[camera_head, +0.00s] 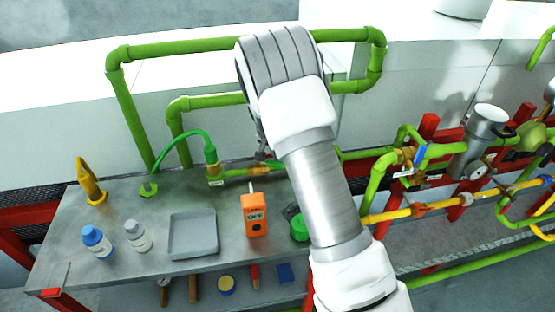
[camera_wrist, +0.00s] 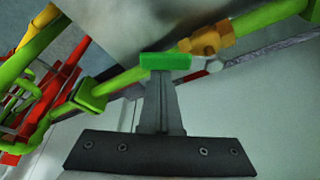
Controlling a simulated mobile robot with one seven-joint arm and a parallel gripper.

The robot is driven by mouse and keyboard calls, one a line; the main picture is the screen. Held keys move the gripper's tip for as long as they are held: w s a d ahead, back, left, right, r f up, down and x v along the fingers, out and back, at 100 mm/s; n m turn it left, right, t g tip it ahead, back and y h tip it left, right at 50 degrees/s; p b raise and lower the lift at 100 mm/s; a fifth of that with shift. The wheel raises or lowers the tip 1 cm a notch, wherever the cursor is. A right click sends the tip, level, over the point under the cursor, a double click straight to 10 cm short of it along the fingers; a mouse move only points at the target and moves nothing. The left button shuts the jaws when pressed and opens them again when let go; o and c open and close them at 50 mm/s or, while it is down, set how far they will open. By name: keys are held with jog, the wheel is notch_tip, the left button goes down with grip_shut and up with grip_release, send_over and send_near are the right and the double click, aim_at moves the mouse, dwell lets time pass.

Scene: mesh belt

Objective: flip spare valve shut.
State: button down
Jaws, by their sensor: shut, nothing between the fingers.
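A brass valve fitting (camera_wrist: 207,40) sits in the green pipe in the wrist view. A small grey round-ended piece (camera_wrist: 215,66) and a bit of red show beside it. In the head view, brass (camera_head: 260,170) shows on the low green pipe at the bench's back edge, partly behind my arm. My gripper (camera_wrist: 162,75) is shut, close to the pipe and a little to the left of the brass fitting. A green block (camera_wrist: 165,61) shows at its fingertips; I cannot tell whether it belongs to the fingers. The lever's position is unclear.
The grey bench (camera_head: 110,220) carries a blue-capped bottle (camera_head: 96,241), a white bottle (camera_head: 138,236), a grey tray (camera_head: 193,235) and an orange box (camera_head: 254,214). A tall green pipe loop (camera_head: 180,47) stands behind. Pipes, a blue-handled valve (camera_head: 420,156) and a gauge (camera_head: 478,170) crowd the right.

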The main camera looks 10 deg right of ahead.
jog(key=s+m, duration=0.1)
jog(key=m, duration=0.1)
jog(key=s+a+m+h+b, duration=0.1)
jog(key=shift+a+f+m+g, duration=0.1)
jog(key=shift+m+g, duration=0.3)
jog(key=m, duration=0.1)
jog(key=s+a+m+g, duration=0.1)
jog(key=m, duration=0.2)
jog(key=shift+s+a+m+h, duration=0.2)
jog(key=shift+a+m+h, duration=0.1)
jog(key=shift+a, duration=0.1)
jog(key=shift+w+a, duration=0.15)
jog(key=shift+w, duration=0.65)
